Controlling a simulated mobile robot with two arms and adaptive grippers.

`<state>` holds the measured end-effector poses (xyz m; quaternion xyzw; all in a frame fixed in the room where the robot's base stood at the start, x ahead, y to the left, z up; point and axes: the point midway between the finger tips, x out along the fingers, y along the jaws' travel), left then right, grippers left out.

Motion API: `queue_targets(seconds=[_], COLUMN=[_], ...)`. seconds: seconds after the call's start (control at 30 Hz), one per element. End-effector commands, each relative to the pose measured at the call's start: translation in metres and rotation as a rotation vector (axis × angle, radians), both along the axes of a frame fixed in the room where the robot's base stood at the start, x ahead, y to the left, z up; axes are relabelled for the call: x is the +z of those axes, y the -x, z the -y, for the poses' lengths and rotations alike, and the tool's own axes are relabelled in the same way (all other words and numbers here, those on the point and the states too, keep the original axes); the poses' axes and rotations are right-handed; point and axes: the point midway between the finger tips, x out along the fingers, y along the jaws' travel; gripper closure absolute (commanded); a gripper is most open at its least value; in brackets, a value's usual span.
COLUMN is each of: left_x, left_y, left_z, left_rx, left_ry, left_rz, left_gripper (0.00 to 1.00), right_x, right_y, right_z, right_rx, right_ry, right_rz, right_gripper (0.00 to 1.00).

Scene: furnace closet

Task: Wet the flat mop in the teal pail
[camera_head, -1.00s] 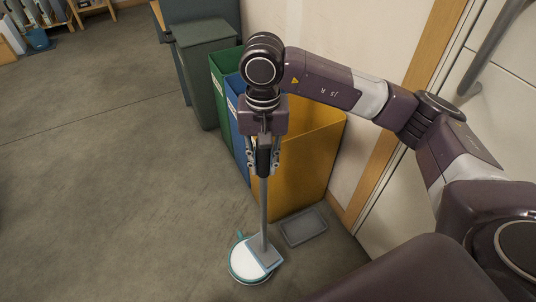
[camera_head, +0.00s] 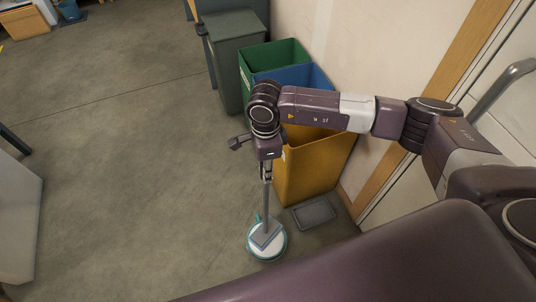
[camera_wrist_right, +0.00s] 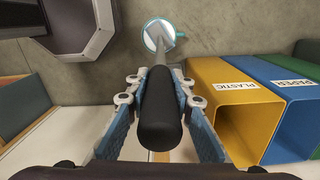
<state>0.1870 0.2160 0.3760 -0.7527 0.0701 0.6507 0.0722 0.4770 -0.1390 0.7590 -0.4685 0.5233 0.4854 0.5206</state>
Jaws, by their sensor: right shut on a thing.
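The flat mop (camera_head: 266,208) stands nearly upright, with a grey pole, a dark grip and a flat grey-blue head. The teal pail (camera_head: 270,254) is on the floor, round and pale inside with a teal rim. The mop head overlaps the pail's opening; I cannot tell whether it is above or inside it. My right gripper (camera_head: 266,172) is shut on the mop's grip. In the right wrist view its fingers (camera_wrist_right: 160,105) lie on both sides of the black grip (camera_wrist_right: 160,118), with the pail (camera_wrist_right: 158,35) beyond the pole's far end. My left gripper is not in view.
A yellow bin (camera_head: 308,178) stands right of the mop, with blue (camera_head: 297,76), green (camera_head: 275,53) and dark grey (camera_head: 236,60) bins behind. A grey tray (camera_head: 313,213) lies right of the pail. A white unit (camera_head: 15,225) is at left; the floor between is clear.

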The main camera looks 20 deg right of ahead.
Motion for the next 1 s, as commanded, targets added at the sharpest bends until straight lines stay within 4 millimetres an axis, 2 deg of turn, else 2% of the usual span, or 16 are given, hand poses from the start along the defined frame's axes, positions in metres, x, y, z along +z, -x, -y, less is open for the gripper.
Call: queue_targets(seconds=[0.03,0.3,0.43,0.57,0.77,1.0], left_x=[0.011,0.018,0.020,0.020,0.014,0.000], left_y=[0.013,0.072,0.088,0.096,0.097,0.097], left_z=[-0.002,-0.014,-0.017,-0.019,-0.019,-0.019], left_rx=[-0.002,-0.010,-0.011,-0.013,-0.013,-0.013], left_ry=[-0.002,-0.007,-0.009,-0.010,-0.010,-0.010], left_rz=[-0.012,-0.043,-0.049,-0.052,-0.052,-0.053], left_gripper=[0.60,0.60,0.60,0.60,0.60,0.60], right_x=[0.013,0.011,0.009,0.006,-0.003,-0.023], right_y=[0.001,0.010,0.012,0.014,0.014,0.014], right_z=[-0.002,-0.006,-0.007,-0.007,-0.008,-0.007], right_rx=[-0.062,-0.372,-0.458,-0.498,-0.506,-0.506], right_ry=[0.002,0.014,0.018,0.019,0.019,0.019], right_rz=[0.001,0.009,0.013,0.015,0.015,0.015], right_gripper=[1.00,1.00,1.00,1.00,1.00,1.00])
